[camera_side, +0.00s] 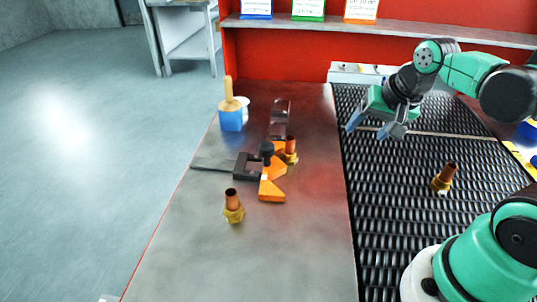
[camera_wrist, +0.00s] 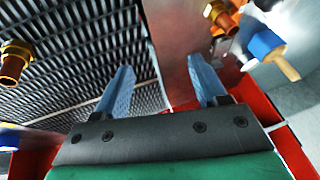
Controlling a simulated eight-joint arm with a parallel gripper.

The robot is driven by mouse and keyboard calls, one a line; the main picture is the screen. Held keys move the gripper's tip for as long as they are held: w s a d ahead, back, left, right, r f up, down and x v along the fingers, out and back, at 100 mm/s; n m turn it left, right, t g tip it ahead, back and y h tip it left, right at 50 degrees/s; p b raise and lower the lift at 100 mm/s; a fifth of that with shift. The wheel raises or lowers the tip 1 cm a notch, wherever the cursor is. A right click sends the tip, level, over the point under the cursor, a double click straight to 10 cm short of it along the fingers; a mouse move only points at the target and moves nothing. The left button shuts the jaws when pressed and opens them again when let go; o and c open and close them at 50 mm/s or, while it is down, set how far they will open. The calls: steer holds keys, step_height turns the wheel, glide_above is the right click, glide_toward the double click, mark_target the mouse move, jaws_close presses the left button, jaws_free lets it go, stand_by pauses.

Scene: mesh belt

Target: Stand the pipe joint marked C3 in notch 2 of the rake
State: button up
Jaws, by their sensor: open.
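One brass-and-copper pipe joint (camera_side: 443,178) stands on the mesh belt, and it shows at the left of the wrist view (camera_wrist: 13,62). A second pipe joint (camera_side: 233,207) stands on the metal table. A third pipe joint (camera_side: 290,150) is upright at the upper part of the orange notched piece, which I take for the rake (camera_side: 272,191). I cannot tell whether it sits in a notch. No C3 mark or notch number is readable. My gripper (camera_side: 367,131) is open and empty above the far left part of the belt, apart from every joint.
A dark clamp (camera_side: 246,166) lies against the orange piece. A blue block with a wooden handle (camera_side: 231,120) stands at the table's far left. The mesh belt (camera_side: 385,215) is mostly clear. A red wall with a shelf (camera_side: 390,31) closes the back.

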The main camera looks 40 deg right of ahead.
mark_target(452, 166)
steer(key=s+d+f+m+g, duration=0.1)
steer(key=s+d+m, duration=0.3)
steer(key=m, duration=0.4)
steer(key=s+d+f+m+g+y, duration=0.1)
steer(key=s+d+m, duration=0.3)
steer(key=m, duration=0.4)
steer(key=s+d+f+m+g, duration=0.1)
steer(key=s+d+m+g, duration=0.1)
steer(key=s+d+m, duration=0.2)
steer(key=shift+d+f+m+g, duration=0.2)
steer(key=shift+d+m, duration=0.4)
steer(key=shift+m, duration=0.35)
steer(key=shift+d+f+m+g, duration=0.2)
steer(key=shift+d+m, duration=0.4)
steer(key=shift+m, duration=0.35)
steer(key=shift+s+d+f+m+y, duration=0.1)
steer(key=shift+s+f+m+y, duration=0.1)
steer(key=shift+m+y, duration=0.1)
steer(key=shift+f, duration=2.65)
jaws_close()
